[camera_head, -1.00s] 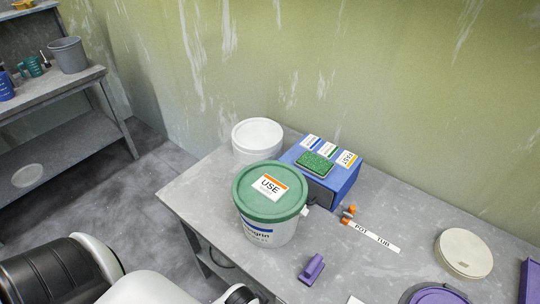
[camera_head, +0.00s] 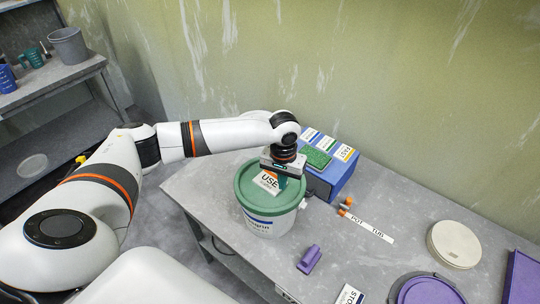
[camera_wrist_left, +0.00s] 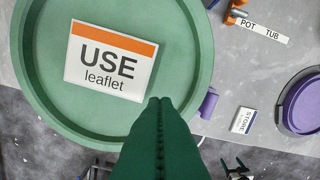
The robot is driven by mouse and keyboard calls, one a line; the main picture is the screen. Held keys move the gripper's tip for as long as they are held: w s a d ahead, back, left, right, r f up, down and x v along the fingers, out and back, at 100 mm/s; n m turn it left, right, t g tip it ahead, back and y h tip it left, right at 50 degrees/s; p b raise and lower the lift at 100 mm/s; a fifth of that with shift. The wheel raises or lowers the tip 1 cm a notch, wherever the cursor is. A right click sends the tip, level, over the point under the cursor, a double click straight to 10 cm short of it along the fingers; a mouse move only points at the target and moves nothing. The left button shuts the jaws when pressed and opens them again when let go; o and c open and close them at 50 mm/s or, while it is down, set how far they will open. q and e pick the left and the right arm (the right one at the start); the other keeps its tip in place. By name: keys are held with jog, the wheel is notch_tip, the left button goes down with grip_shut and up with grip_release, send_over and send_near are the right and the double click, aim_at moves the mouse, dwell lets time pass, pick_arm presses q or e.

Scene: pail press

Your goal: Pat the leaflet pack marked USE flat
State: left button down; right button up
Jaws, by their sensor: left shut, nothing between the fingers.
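The leaflet pack marked USE (camera_head: 267,182) is a white card with an orange band. It lies on the green lid (camera_head: 246,198) of a white pail (camera_head: 270,225). In the left wrist view the pack (camera_wrist_left: 111,59) is fully seen, lying inside the lid's raised rim. My left gripper (camera_head: 283,182) is shut and empty, pointing down above the lid near the pack's right side. In the wrist view its green fingertips (camera_wrist_left: 160,101) appear just beyond the pack's lower right corner. Whether the fingers touch the lid is unclear.
A blue box (camera_head: 335,175) with labels and a green pad (camera_head: 316,157) stands behind the pail. A purple object (camera_head: 309,259), a STORE pack (camera_head: 349,295), a POT TUB strip (camera_head: 368,228), a cream lid (camera_head: 454,244) and a purple lid (camera_head: 430,291) lie on the grey table.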

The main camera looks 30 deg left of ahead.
aim_at(270, 181)
pick_arm(q)
jog(key=a+r+n, duration=0.1)
jog(key=a, duration=0.1)
jog(key=w+a+r, duration=0.1)
jog(key=a, duration=0.1)
jog(key=w+a+r+n, duration=0.1)
jog(key=shift+w+a+r+n, duration=0.1)
jog(key=shift+w+a+n, duration=0.05)
jog(key=shift+a+n, duration=0.2)
jog(key=shift+a, duration=0.15)
notch_tip(270, 181, down, 6)
jog(key=b, duration=0.6)
jog(key=shift+w+r+b, duration=0.1)
jog(key=shift+r+b, duration=0.05)
jog(key=shift+b, duration=0.2)
jog(key=shift+f, duration=0.7)
notch_tip(270, 181, up, 6)
jog(key=p, duration=0.7)
jog(key=shift+r+p, duration=0.1)
jog(key=shift+p, duration=0.2)
